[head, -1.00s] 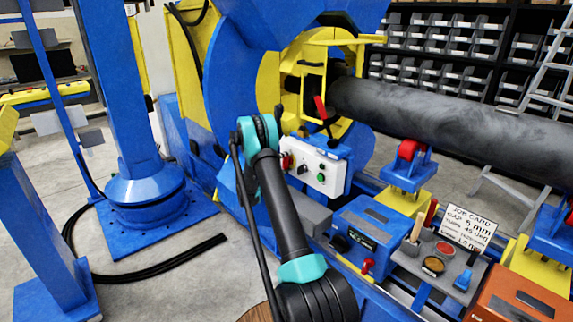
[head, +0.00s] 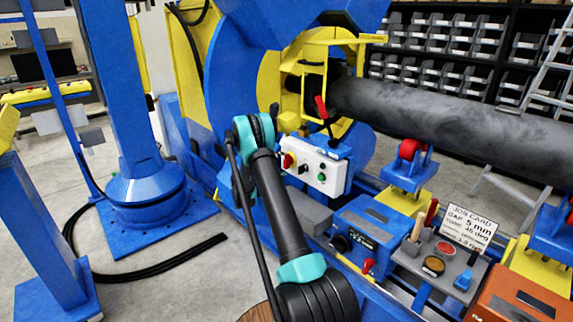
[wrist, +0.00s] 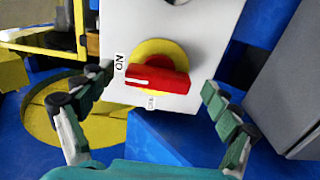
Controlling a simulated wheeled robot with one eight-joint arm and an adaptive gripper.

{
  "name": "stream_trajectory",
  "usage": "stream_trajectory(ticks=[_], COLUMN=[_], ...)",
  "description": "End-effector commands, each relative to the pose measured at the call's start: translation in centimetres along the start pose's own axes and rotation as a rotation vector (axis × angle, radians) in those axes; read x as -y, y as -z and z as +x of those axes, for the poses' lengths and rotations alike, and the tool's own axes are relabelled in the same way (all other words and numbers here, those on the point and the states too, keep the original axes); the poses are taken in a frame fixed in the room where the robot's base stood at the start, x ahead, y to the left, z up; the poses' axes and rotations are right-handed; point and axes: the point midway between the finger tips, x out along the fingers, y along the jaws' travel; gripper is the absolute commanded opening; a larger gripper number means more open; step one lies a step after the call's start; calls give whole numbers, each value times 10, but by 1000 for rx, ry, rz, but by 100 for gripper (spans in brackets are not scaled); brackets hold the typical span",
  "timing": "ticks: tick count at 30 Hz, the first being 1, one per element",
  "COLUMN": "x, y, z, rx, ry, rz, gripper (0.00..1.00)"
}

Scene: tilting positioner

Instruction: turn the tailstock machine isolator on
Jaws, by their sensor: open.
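The isolator is a red handle (wrist: 158,78) on a round yellow plate (wrist: 160,52), on a white box front. It also shows at the left end of the white control box (head: 325,168) in the head view, as a small red knob (head: 288,160). In the wrist view the handle lies across the picture; its white line is at the left end, just below the ON label (wrist: 119,62). A second label (wrist: 151,102) below the handle is partly hidden. My gripper (wrist: 159,80) is open, with one finger on each side of the handle, apart from it.
A grey box (wrist: 292,90) stands close on the right in the wrist view. A yellow disc on blue structure lies at the left. In the head view a blue unit (head: 368,232) and a grey tool tray stand right of my arm.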

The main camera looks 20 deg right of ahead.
Motion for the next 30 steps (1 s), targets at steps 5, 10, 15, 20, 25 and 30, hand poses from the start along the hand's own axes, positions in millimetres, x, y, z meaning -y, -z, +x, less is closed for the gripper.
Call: stream_trajectory(ticks=[5, 10, 15, 20, 25, 30], x=[0, 0, 0, 0, 0, -1], y=[1, 0, 0, 0, 0, -2], z=[-39, -70, -89, -95, -96, -95], rx=[-3, -2, -1, 0, 0, 0], ry=[0, 0, 0, 0, 0, 7], rz=[0, 0, 0, 0, 0, 2], gripper=[90, 90, 90, 90, 90, 90])
